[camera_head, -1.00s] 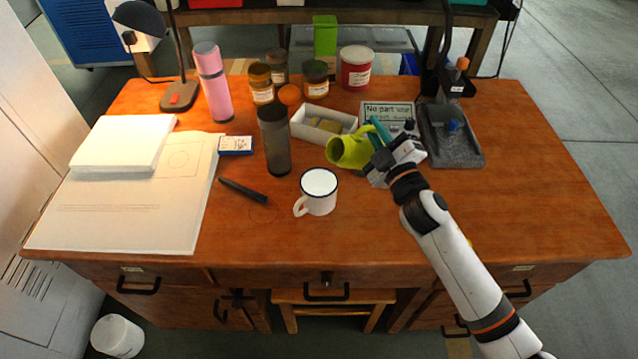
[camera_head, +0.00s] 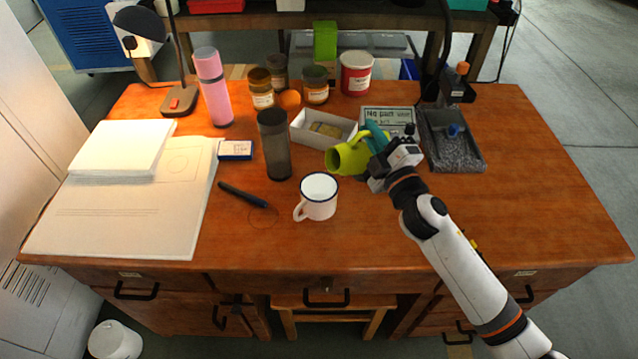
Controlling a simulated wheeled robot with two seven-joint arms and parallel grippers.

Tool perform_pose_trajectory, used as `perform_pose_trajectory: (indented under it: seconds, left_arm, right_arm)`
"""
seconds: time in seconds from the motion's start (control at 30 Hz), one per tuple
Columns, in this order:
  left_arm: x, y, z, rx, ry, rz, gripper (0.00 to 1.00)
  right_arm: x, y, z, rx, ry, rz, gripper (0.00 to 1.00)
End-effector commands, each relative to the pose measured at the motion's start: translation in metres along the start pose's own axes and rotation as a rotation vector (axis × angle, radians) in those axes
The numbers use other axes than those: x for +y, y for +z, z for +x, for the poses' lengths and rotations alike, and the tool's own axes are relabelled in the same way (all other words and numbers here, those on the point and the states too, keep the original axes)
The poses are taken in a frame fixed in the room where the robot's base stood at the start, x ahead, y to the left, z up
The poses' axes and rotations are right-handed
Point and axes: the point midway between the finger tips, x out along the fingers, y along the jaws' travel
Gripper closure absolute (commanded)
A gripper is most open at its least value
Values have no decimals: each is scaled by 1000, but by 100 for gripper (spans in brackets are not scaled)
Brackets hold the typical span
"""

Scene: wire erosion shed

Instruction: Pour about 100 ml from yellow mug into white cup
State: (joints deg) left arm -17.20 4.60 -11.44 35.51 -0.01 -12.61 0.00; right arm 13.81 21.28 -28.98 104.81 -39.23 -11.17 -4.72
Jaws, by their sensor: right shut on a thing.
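The yellow-green mug (camera_head: 350,158) is tilted on its side, with its dark mouth facing left and slightly down, above and behind the white cup. My right gripper (camera_head: 375,152) is shut on the yellow mug from its right side. The white cup (camera_head: 318,198) is an enamel mug with a dark rim, upright on the desk, its handle at the lower left. The yellow mug's mouth is above and to the right of the cup's rim in the picture. I see no clear stream between them. My left gripper is not in view.
A dark grey tumbler (camera_head: 275,150) stands close to the left of the mug. A white open box (camera_head: 312,130) and a sign (camera_head: 388,117) lie behind. A marker (camera_head: 243,195) lies left of the cup. The front right of the wooden desk (camera_head: 530,215) is clear.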

Motion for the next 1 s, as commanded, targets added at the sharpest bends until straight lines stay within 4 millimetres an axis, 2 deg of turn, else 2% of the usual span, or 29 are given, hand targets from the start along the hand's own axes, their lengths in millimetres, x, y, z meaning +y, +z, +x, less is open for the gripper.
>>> perform_pose_trajectory:
  seconds: [1.0]
  left_arm:
    - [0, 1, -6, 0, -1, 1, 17]
  right_arm:
    - [-6, 12, 1, -19, -2, -85, 100]
